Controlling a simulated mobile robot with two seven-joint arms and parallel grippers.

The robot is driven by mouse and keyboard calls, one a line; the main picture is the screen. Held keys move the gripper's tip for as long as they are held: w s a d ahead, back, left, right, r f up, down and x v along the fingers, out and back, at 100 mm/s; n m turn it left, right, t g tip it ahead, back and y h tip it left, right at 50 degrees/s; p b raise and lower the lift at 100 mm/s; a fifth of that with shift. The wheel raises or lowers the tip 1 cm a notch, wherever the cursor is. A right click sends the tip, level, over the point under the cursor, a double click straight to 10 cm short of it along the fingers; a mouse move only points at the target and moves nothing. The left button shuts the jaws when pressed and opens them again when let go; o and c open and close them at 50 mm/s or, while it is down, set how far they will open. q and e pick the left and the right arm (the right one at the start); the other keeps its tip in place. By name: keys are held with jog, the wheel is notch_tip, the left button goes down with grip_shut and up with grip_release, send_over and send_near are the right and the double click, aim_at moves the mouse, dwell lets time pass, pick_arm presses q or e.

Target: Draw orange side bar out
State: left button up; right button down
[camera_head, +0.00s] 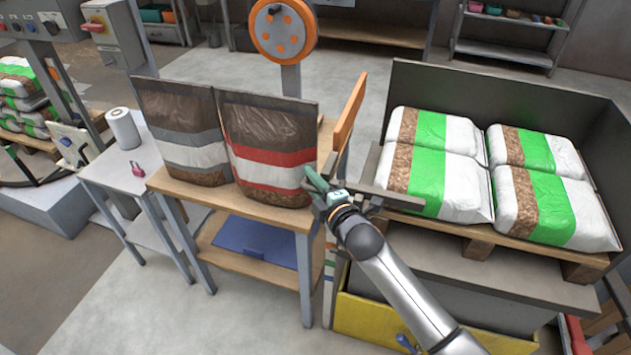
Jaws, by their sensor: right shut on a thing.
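The orange side bar (348,114) stands slanted at the right end of the wooden table, beside the red-striped bag (270,140). My right gripper (314,182) reaches in from the lower right and is shut at the bar's lower end, close to the bag's lower right edge. The exact contact between jaws and bar is hidden. My left gripper is not in view.
A grey-striped bag (180,130) stands beside the red-striped one on the wooden table (262,212). Right of my gripper, white-green bags (445,150) lie on a pallet (480,236) before dark panels. A side table (110,170) holds a white roll (123,128).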

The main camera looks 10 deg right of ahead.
jog(key=c, duration=0.8)
grip_release()
jog(key=shift+s+a+f, duration=0.1)
jog(key=shift+s+f, duration=0.05)
jog(key=shift+f, duration=0.4)
jog(key=shift+c, duration=0.2)
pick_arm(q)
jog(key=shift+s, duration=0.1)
pick_arm(e)
jog(key=shift+o, duration=0.2)
jog(key=shift+r, duration=0.1)
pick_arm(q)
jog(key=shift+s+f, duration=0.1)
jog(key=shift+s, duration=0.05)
pick_arm(e)
jog(key=shift+r, duration=0.2)
pick_arm(q)
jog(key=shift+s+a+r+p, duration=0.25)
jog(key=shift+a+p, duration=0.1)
jog(key=shift+p, duration=0.25)
pick_arm(e)
jog(key=v, duration=1.2)
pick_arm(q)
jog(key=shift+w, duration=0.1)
pick_arm(e)
jog(key=shift+s+r, duration=0.1)
